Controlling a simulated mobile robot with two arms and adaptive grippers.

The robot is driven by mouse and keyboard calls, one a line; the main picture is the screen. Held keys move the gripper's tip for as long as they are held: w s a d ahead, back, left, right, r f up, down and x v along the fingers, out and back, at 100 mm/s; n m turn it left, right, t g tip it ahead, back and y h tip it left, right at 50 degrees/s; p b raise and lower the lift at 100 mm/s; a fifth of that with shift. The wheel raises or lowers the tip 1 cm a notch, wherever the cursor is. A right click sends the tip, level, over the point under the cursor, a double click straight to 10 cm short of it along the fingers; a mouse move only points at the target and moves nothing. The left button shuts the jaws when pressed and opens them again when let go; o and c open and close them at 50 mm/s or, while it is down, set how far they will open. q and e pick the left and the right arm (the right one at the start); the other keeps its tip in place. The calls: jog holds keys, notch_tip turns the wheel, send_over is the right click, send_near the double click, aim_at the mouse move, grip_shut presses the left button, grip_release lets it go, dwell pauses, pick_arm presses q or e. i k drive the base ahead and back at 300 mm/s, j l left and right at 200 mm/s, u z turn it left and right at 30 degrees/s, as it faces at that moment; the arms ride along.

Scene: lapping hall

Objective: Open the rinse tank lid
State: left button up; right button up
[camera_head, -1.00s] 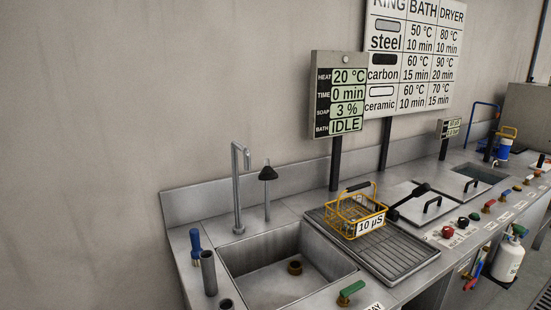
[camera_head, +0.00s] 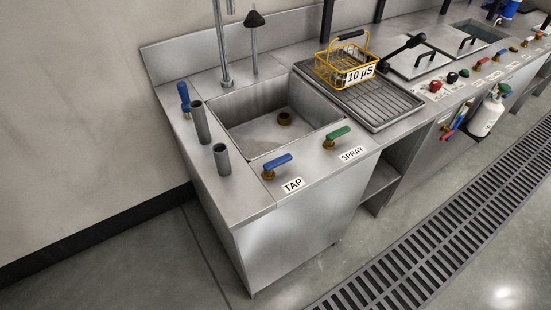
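The nearer lid (camera_head: 408,67) and the farther lid (camera_head: 453,45) both look closed. I cannot read which one belongs to the rinse tank. A black lever with a round knob (camera_head: 416,41) slants up beside the nearer lid. Beyond the farther lid is an open tank (camera_head: 480,31) with a dark inside. Neither of my grippers is in view.
A sink (camera_head: 240,106) has a blue TAP handle (camera_head: 277,166) and a green SPRAY handle (camera_head: 337,136). A yellow wire basket (camera_head: 329,72) stands on the ribbed drainboard (camera_head: 376,105). Several coloured valves line the counter front. A white bottle (camera_head: 486,117) hangs below. Floor grating (camera_head: 440,258) runs alongside.

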aim_at(455, 43)
jog(key=i+l, duration=0.1)
jog(key=l, duration=0.45)
jog(key=i+l+u, duration=0.1)
jog(key=l, duration=0.4)
jog(key=i+l, duration=0.15)
jog(key=l, duration=0.4)
jog(key=i+l+u, duration=0.15)
jog(key=l, duration=0.95)
jog(key=i+l+u, duration=0.1)
jog(key=l, duration=0.55)
jog(key=i+l+u, duration=0.1)
jog(key=l, duration=0.55)
jog(key=i+l+u, duration=0.1)
jog(key=l, duration=0.55)
jog(key=i+l+u, duration=0.15)
jog(key=l, duration=0.55)
